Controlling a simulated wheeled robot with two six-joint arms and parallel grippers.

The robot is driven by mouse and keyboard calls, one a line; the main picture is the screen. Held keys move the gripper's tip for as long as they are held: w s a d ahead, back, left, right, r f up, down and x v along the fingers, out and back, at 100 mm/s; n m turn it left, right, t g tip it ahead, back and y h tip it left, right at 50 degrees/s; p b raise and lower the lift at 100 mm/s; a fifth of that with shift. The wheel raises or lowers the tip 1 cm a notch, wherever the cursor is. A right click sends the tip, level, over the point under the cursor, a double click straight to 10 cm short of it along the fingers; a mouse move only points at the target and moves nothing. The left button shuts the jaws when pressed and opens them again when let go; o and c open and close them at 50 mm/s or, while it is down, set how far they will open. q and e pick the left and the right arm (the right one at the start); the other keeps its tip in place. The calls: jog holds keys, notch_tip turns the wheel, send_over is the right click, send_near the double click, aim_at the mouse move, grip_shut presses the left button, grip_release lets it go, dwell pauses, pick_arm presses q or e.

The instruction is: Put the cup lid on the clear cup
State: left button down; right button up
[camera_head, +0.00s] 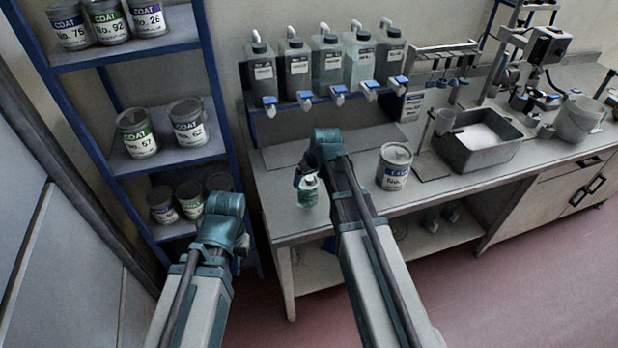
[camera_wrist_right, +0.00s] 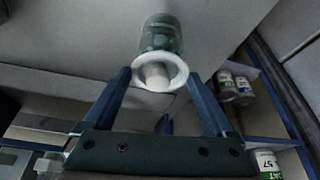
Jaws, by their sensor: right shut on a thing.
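A clear, greenish cup (camera_head: 308,192) with a pale label stands near the front left of the bench. In the right wrist view the cup (camera_wrist_right: 161,34) lies just beyond a white round cup lid (camera_wrist_right: 177,70) with a raised middle. My right gripper (camera_head: 303,176) is at the cup's top, and its two fingers (camera_wrist_right: 160,77) are shut on the lid's sides. The lid overlaps the cup's end; I cannot tell whether it is seated. My left gripper (camera_head: 239,258) hangs low, left of the bench, mostly hidden by its arm.
A large labelled can (camera_head: 394,168) stands right of my right arm on the bench (camera_head: 275,217). Several dispenser bottles (camera_head: 326,62) line the back wall. A grey basin (camera_head: 477,151) is further right. A blue shelf rack (camera_head: 170,158) with paint cans stands left.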

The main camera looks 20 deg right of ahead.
jog(key=shift+f+b, duration=0.3)
dwell(0.4)
jog(key=o, duration=1)
jog(key=shift+r, duration=0.1)
jog(key=shift+r+p, duration=3.45)
jog(key=shift+p, duration=0.15)
